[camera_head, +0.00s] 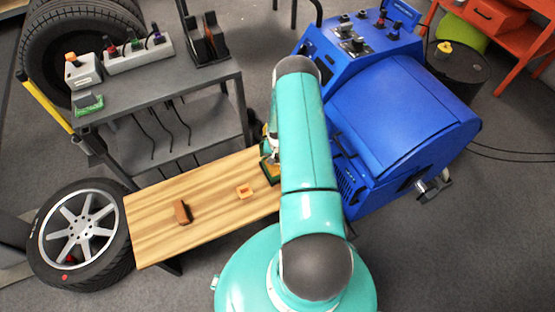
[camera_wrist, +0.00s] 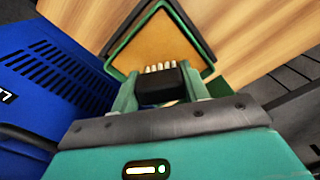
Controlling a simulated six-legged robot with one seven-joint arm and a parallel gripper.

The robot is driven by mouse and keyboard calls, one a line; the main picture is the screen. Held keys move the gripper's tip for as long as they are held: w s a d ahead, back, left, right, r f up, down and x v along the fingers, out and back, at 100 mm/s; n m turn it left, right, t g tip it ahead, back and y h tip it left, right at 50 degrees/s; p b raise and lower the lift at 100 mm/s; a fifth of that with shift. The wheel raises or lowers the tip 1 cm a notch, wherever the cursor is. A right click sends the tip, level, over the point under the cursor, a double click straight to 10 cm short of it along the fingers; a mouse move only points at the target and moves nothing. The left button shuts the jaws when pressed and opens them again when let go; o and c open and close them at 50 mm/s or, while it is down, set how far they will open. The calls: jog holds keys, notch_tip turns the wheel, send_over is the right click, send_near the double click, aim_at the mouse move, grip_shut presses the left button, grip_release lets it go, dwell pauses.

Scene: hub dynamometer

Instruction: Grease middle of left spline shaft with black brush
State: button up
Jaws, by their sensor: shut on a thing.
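In the wrist view my gripper (camera_wrist: 160,91) is shut on the black brush (camera_wrist: 158,88). The brush's pale bristles (camera_wrist: 160,67) point away from me, over a green-rimmed tray (camera_wrist: 203,48) with a flat tan-orange inside. I cannot tell whether the bristles touch the tray's inside. In the head view the tray (camera_head: 271,172) sits at the right end of the wooden bench, partly hidden by my arm. My gripper (camera_head: 269,152) shows there only in part. I cannot make out the left spline shaft in either view.
The wooden bench (camera_head: 213,215) also holds a brown block (camera_head: 182,212) and a small orange piece (camera_head: 244,191). The blue machine (camera_head: 405,105) stands close on the right. A grey shelf cart (camera_head: 165,80) stands behind, and a wheel (camera_head: 80,232) lies at left.

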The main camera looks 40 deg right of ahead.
jog(key=shift+f, duration=0.6)
dwell(1.4)
jog(key=shift+r, duration=0.1)
jog(key=shift+r, duration=3.45)
jog(key=w+a+r+n, duration=0.3)
jog(key=a+r, duration=0.4)
jog(key=a, duration=0.3)
jog(key=w+a+r+n, duration=0.3)
jog(key=a+r, duration=0.4)
jog(key=a, duration=0.3)
jog(key=w+a+r+n, duration=0.3)
jog(key=a+r, duration=0.4)
jog(key=a, duration=0.4)
jog(key=shift+w+r, duration=0.4)
jog(key=shift+w, duration=0.35)
